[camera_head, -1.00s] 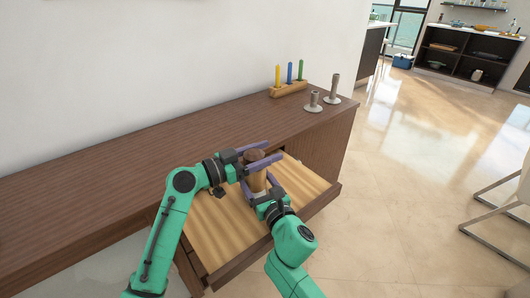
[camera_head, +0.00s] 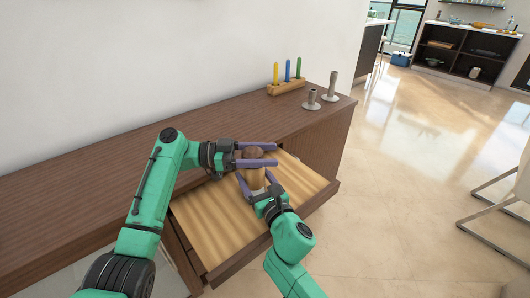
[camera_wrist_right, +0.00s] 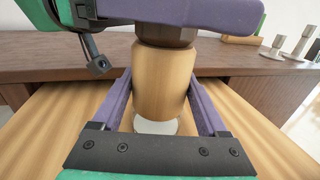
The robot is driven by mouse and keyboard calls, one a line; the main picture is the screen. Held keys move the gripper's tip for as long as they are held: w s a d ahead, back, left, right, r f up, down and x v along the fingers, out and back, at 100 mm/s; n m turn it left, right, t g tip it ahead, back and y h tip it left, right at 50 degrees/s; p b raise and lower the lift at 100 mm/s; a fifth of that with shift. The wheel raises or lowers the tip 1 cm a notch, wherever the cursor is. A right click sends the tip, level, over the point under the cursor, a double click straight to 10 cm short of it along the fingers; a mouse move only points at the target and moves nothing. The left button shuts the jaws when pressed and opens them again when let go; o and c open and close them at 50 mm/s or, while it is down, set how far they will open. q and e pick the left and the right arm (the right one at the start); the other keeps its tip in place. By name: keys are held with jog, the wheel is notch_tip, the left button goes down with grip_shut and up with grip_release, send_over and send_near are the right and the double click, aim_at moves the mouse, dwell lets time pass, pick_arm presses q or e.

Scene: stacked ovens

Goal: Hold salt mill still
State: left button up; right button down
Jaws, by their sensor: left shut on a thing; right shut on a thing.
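The salt mill (camera_head: 257,181) is a light wooden cylinder with a dark brown top, upright over the open drawer (camera_head: 213,223). My left gripper (camera_head: 276,154) comes in from the left and is shut on the brown top. My right gripper (camera_head: 256,176) comes from the front and is shut on the light body below. In the right wrist view the mill's body (camera_wrist_right: 163,82) stands between my right fingers, with a pale base beneath. A purple finger of my left gripper crosses above it and hides part of the top.
On the brown cabinet top (camera_head: 120,165) stand a wooden block (camera_head: 286,88) with yellow, blue and green sticks and two grey candlestick-like holders (camera_head: 312,101) (camera_head: 331,88). A white wall runs behind. Tiled floor (camera_head: 400,180) to the right is clear, with a chair at the right edge.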

pick_arm(q)
jog(key=shift+a+f+m+g, duration=0.15)
jog(key=shift+m+g, duration=0.45)
jog(key=shift+g, duration=0.3)
jog(key=shift+s+g, duration=0.1)
jog(key=shift+g, duration=0.2)
jog(key=shift+s, duration=0.1)
jog(key=o, duration=1.4)
notch_tip(320, 180, up, 10)
jog(key=shift+r, duration=0.1)
